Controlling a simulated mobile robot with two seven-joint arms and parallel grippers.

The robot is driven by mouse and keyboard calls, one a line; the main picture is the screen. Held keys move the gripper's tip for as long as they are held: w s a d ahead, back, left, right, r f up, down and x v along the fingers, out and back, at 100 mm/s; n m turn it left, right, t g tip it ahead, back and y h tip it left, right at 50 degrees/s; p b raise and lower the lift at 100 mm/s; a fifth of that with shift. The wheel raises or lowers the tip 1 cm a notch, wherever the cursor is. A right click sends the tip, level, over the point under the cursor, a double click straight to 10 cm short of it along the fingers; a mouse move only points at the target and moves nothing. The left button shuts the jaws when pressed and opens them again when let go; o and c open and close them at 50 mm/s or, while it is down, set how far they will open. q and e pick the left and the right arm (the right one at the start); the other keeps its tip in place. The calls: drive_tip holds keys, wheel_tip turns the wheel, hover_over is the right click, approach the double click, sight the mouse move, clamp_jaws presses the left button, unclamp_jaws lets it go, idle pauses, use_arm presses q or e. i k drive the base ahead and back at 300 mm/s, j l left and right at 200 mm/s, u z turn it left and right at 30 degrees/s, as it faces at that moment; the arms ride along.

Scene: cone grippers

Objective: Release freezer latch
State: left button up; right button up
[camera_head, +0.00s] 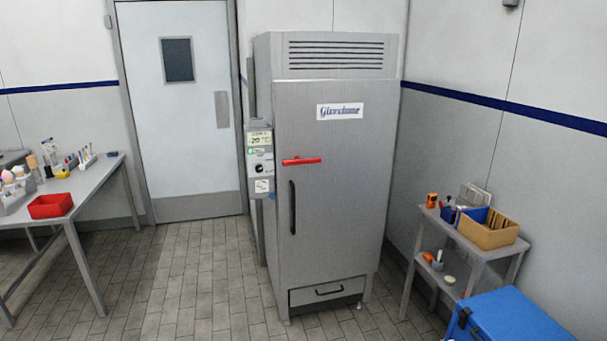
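A tall grey freezer (345,220) stands upright against the back wall near the middle of the head view. Its door looks shut. A red latch handle (302,161) lies roughly horizontal across the door's left edge. A black vertical door handle (292,207) is below it. A control panel (260,157) with a small display and a dark knob is on the freezer's left side. Neither of my grippers shows in the head view, and nothing touches the latch.
A table (90,185) with a red bin (51,205) and lab items stands at left. At right are a small shelf cart (463,246) with a cardboard box (487,229) and a blue cooler (515,318). Tiled floor (185,285) in front and left of the freezer is clear.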

sight(297, 161)
drive_tip(key=i+l+z, duration=0.15)
drive_tip(key=i, duration=0.55)
drive_tip(key=i+z, duration=0.15)
drive_tip(key=i, duration=0.5)
drive_tip(key=i+j+z, duration=0.1)
drive_tip(key=i, duration=0.6)
drive_tip(key=i+j+z, duration=0.15)
drive_tip(key=i, duration=0.55)
